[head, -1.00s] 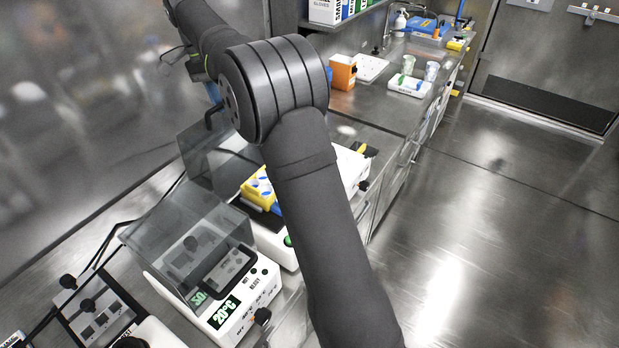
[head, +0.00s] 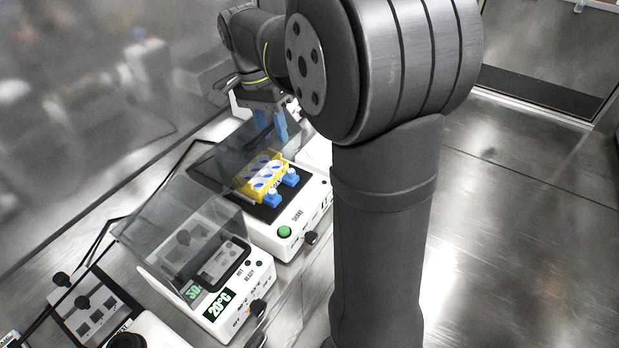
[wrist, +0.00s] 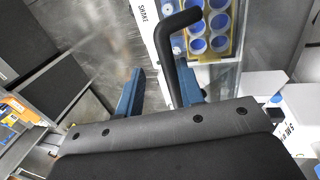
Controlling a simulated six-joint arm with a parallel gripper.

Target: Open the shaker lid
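The shaker (head: 290,235) is a white box with a green button, and it carries a yellow rack (head: 262,177) with blue-topped tubes. Its clear lid (head: 225,155) stands raised and tilted behind and over the rack. My gripper (head: 272,132) has blue fingers and is at the far side of the shaker, by the lid. In the wrist view, my gripper (wrist: 160,85) is open, with a wide gap between the fingers. The lid's black bent handle (wrist: 172,50) shows close to the right finger. I cannot tell whether they touch. The yellow rack also shows there (wrist: 208,28).
A white unit reading 20°C (head: 222,300) stands nearer, with its own clear tilted cover (head: 180,225). Another device with black knobs (head: 85,305) is at the lower left.

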